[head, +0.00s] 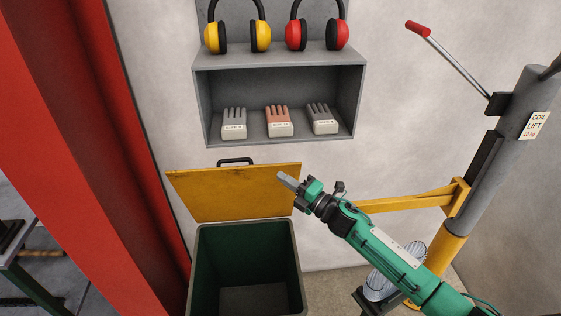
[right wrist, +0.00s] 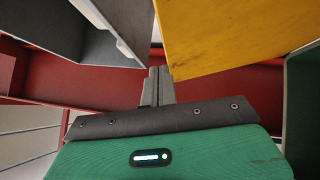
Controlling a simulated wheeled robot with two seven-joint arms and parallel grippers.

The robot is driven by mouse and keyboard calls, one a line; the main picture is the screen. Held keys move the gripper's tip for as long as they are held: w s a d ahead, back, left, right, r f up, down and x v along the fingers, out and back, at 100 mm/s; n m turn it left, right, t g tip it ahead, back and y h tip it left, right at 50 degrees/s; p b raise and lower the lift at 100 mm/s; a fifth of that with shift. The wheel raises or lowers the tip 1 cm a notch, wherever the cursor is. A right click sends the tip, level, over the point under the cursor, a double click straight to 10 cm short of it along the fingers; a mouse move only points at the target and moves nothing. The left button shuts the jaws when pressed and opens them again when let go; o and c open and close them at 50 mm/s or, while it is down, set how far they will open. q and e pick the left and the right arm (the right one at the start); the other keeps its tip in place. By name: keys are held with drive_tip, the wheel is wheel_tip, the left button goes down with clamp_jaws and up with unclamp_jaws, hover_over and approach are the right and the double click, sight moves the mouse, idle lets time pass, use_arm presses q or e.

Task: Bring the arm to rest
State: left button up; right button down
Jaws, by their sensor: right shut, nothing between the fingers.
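My right gripper (head: 287,181) is shut and empty, its fingertips in front of the right part of the raised yellow lid. It also shows shut in the right wrist view (right wrist: 158,72), with the yellow lid (right wrist: 235,35) close by at the upper right. My right arm, green, reaches in from the lower right of the head view. The yellow lid (head: 215,192) with a black handle stands open at the back of a green bin (head: 207,255). The bin's visible inside looks empty. My left gripper is not in view.
A grey wall shelf (head: 202,105) holds several gloves, with yellow (head: 262,35) and red ear defenders (head: 296,35) above. A coil lift post (head: 490,180) with a yellow arm (head: 405,201) stands at the right, near my arm. A red column (head: 70,150) rises at the left.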

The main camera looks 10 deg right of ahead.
drive_tip(key=s+d+f+m+g+h, duration=0.1)
drive_tip(key=s+d+f+m+h, duration=0.3)
drive_tip(key=s+f+m+h, duration=0.4)
drive_tip(key=s+d+f+m+h, duration=0.45)
drive_tip(key=s+m, duration=0.45)
drive_tip(key=m, duration=0.3)
drive_tip(key=s+d+f+m+g+h, duration=0.1)
drive_tip(key=s+d+m+g, duration=0.15)
drive_tip(key=s, duration=0.55)
drive_tip(key=s+d+f+m+g, duration=0.15)
drive_tip(key=s+g, duration=0.25)
drive_tip(key=s, duration=0.5)
drive_tip(key=s+d+f+m+g+h, duration=0.1)
drive_tip(key=s+d+m+g, duration=0.15)
drive_tip(key=s, duration=0.55)
wheel_tip(320, 180, down, 32)
drive_tip(key=s+g, duration=0.1)
drive_tip(key=g, duration=0.1)
drive_tip(key=s+d+f, duration=0.2)
drive_tip(key=s+f, duration=1.6)
drive_tip(key=shift+s+d+f+g, duration=0.15)
drive_tip(key=shift+s+d+g, duration=0.1)
drive_tip(key=shift+s+g, duration=0.15)
